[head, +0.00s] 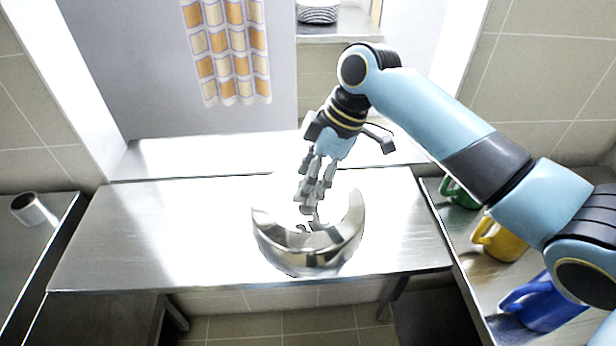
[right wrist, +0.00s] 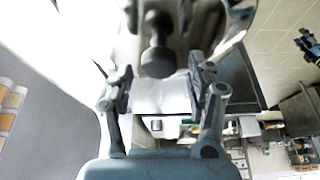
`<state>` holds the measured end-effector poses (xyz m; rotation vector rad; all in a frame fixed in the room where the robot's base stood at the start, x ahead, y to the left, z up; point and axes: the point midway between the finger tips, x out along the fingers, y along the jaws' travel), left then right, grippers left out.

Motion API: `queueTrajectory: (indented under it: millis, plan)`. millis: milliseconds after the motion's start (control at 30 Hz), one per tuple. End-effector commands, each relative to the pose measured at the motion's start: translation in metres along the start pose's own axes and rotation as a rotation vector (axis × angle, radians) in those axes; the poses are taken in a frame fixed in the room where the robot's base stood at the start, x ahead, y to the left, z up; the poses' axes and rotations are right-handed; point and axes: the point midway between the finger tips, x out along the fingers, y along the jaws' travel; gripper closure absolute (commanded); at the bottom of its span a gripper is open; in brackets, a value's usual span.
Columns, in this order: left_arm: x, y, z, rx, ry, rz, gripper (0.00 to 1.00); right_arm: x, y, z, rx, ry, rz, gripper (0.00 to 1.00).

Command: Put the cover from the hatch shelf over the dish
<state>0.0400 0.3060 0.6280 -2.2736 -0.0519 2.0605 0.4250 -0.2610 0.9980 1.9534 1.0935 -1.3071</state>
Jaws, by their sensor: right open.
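The cover (head: 308,252) is a shiny steel dome on the middle of the steel counter (head: 140,225), near its front edge. Glare washes out much of its top. Its dark knob (right wrist: 158,55) shows in the right wrist view. My right gripper (head: 312,205) points down over the cover with its fingers apart. In the right wrist view the fingers (right wrist: 160,75) stand on either side of the knob, with gaps showing. No dish is visible; I cannot tell whether one is under the cover. My left gripper is out of view.
The hatch shelf (head: 190,152) behind the counter looks bare. Green (head: 458,193), yellow (head: 502,240) and blue (head: 545,305) mugs stand on the right side surface. A metal cup (head: 30,208) lies at left. A checked cloth (head: 228,50) hangs behind. The counter's left part is clear.

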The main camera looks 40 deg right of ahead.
Motion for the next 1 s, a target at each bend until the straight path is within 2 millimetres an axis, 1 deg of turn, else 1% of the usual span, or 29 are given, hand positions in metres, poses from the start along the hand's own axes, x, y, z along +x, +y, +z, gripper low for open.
queueTrajectory:
  millis: [67,167,400,500,600,767,1000]
  plan:
    - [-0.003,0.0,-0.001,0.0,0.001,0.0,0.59,-0.009,0.001,-0.004,-0.002,0.001,0.003,0.44]
    - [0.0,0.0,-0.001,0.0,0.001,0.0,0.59,-0.026,0.002,-0.003,-0.004,-0.001,0.006,0.44]
    - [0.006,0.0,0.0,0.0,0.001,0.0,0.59,-0.083,0.002,-0.003,-0.005,-0.003,0.006,0.44]
    - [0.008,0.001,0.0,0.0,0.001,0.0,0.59,-0.103,0.002,-0.003,-0.004,-0.003,0.005,0.44]
    - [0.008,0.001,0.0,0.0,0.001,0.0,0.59,-0.117,0.002,-0.003,-0.002,-0.001,0.004,0.44]
    - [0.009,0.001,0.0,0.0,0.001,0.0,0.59,-0.128,0.001,-0.003,0.0,-0.001,0.001,0.44]
    - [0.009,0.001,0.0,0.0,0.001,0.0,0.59,-0.129,0.0,-0.004,0.0,0.001,0.0,0.44]
